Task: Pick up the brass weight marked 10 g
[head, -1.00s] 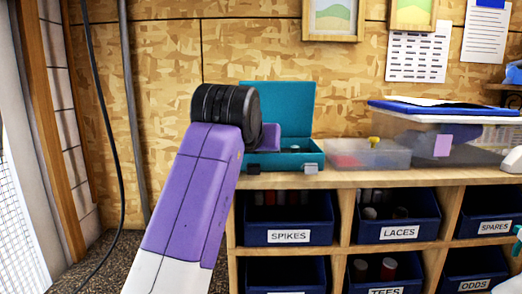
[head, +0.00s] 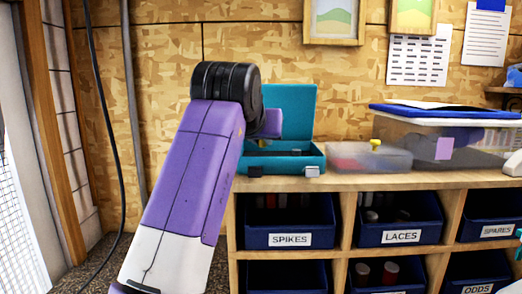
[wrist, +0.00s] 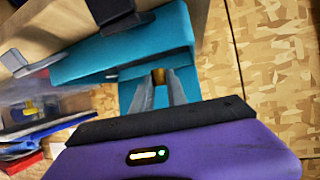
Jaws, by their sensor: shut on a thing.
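My gripper (wrist: 159,88) is shut on a small brass weight (wrist: 158,75), which shows between the fingertips in the wrist view. Its marking cannot be read. The open teal case (head: 316,160) stands on the shelf top in the head view, with its lid raised at the back. The case also shows in the wrist view (wrist: 110,58), below the fingers. In the head view my fingers and the weight are hidden behind my arm, and only part of my purple hand shows in front of the case's lid. Small dark items in the case are too small to identify.
A clear box with a yellow knob (head: 375,144) stands just right of the case. Labelled blue bins (head: 290,238) fill the shelf below. A plywood wall (head: 330,75) is close behind.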

